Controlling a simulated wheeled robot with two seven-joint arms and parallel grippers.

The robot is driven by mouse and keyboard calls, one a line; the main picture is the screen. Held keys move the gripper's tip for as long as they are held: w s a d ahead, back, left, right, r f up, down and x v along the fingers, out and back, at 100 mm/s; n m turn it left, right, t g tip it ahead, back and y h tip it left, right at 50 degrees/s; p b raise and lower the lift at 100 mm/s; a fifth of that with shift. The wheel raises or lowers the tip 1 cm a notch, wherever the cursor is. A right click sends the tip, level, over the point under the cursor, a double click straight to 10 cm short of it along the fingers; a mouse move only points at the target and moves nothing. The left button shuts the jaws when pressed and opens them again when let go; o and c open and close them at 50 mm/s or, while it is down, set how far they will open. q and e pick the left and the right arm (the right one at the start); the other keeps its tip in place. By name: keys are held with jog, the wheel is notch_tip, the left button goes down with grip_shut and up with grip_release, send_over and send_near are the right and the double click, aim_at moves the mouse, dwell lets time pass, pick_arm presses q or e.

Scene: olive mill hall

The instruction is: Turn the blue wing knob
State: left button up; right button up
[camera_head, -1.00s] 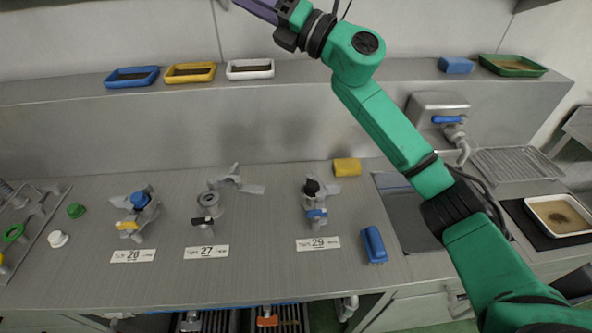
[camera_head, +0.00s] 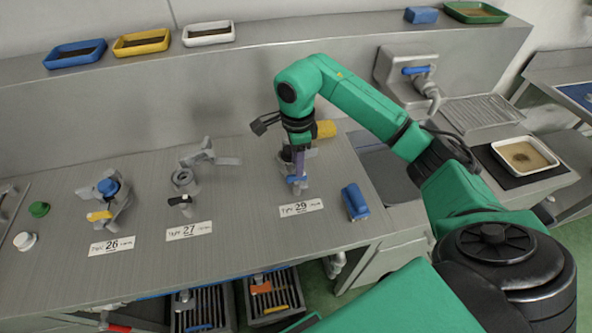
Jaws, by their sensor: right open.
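The blue wing knob (camera_head: 297,181) is on the small grey fitting behind the plate reading 29, in the middle right of the bench. My right gripper (camera_head: 298,168) points down over this fitting, its purple fingers just above or around the knob; contact cannot be made out. The gripper is open, and it and the wrist hide most of the fitting. My left gripper is out of view.
A fitting with a round blue top (camera_head: 108,186) and yellow lever stands at the plate reading 26. A grey fitting with a black lever (camera_head: 180,200) is at 27. A blue block (camera_head: 355,202) lies right of the knob, and a yellow block (camera_head: 326,128) behind.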

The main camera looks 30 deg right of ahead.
notch_tip(320, 180, down, 4)
jog(key=shift+s+f+p, duration=0.1)
jog(key=shift+p, duration=0.25)
jog(key=shift+f, duration=0.15)
grip_shut()
